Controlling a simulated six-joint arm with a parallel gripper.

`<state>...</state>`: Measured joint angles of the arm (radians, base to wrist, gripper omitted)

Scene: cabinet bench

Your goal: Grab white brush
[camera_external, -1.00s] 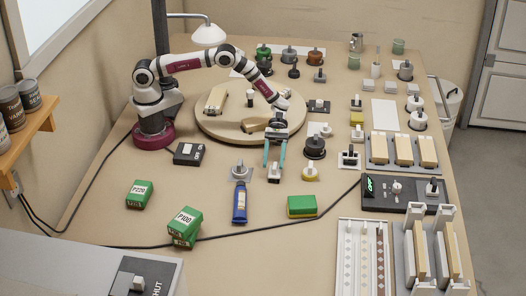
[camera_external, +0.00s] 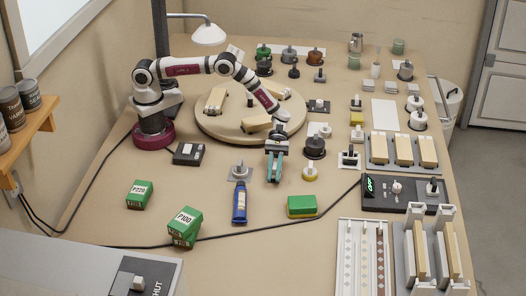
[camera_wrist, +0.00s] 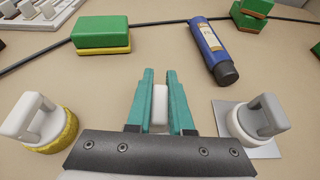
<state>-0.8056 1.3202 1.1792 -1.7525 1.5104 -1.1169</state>
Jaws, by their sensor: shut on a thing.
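My gripper (camera_external: 274,178) points down over the middle of the bench, in front of the round wooden turntable. Its teal fingers, also in the wrist view (camera_wrist: 159,80), are closed on a small white handle, which I take as the white brush (camera_wrist: 159,108). Only the top of the handle shows between the fingers. The brush's lower part is hidden, and I cannot tell whether it touches the bench.
Left of my gripper are a grey-handled piece on a square plate (camera_external: 239,172) and a blue tube (camera_external: 239,203). Right are a yellow-based piece with a white handle (camera_external: 310,173) and a dark round piece (camera_external: 314,147). A green-and-yellow block (camera_external: 302,206) lies in front.

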